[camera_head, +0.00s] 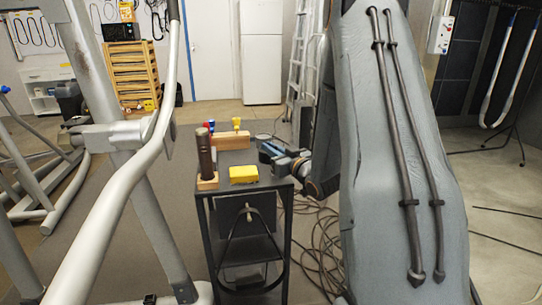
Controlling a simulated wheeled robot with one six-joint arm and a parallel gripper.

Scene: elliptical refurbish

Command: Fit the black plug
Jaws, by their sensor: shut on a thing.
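I cannot make out the black plug elsewhere. The grey tubular elliptical frame (92,90) fills the left, with a long curved handlebar (125,180) in front.
Cables (318,235) lie on the floor right of the cart. A ladder (299,60) stands behind.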

